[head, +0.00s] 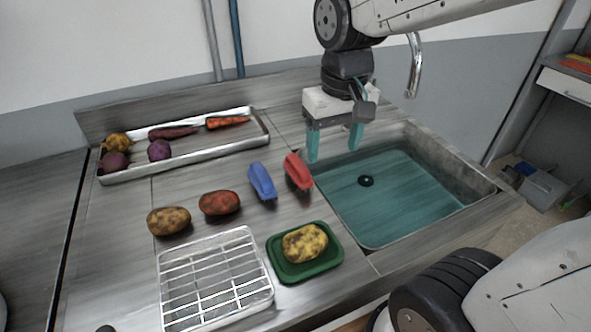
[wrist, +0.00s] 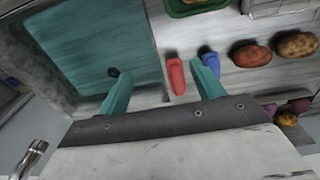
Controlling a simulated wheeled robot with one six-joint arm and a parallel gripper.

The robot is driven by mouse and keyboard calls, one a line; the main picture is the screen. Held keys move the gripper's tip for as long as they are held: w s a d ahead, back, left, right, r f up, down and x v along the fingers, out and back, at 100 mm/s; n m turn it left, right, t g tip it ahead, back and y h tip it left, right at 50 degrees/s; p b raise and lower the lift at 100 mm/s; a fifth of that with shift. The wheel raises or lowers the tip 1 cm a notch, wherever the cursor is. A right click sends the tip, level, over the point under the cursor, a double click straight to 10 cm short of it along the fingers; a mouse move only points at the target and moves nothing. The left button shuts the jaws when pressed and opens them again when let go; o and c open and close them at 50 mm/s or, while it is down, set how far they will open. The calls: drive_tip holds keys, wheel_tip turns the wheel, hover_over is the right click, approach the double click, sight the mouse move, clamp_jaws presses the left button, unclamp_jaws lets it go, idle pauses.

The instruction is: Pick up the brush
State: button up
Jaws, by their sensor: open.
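Two small handled tools, one blue (head: 262,181) and one red (head: 298,171), lie side by side on the metal counter just left of the sink. Both have dark undersides; I cannot tell for sure which is the brush. In the wrist view the red tool (wrist: 175,77) shows between my fingers, close to the right one, and the blue tool (wrist: 209,60) is partly hidden behind that finger. My gripper (head: 333,154) is open and empty, with teal fingers pointing down above the sink's back left edge. It is apart from both tools.
The sink (head: 385,195) lies right of the tools. A green tray (head: 328,262) holds a yellowish potato (head: 304,243). A wire rack (head: 213,280), a red potato (head: 220,203) and a brown potato (head: 168,221) are to the left. A metal tray (head: 215,149) of vegetables stands behind.

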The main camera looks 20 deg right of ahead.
hover_over(297, 160)
drive_tip(key=s, duration=0.1)
drive_tip(key=shift+g, duration=0.3)
drive_tip(key=f, duration=0.6)
drive_tip(key=shift+s+d+f, duration=0.1)
drive_tip(key=shift+s+f, duration=0.05)
drive_tip(key=shift+s, duration=0.05)
drive_tip(key=f, duration=0.3)
drive_tip(key=w+f, duration=0.1)
drive_tip(key=f, duration=0.3)
drive_tip(key=shift+w, duration=0.2)
drive_tip(key=shift+f, duration=0.6)
drive_tip(key=c, duration=1.1)
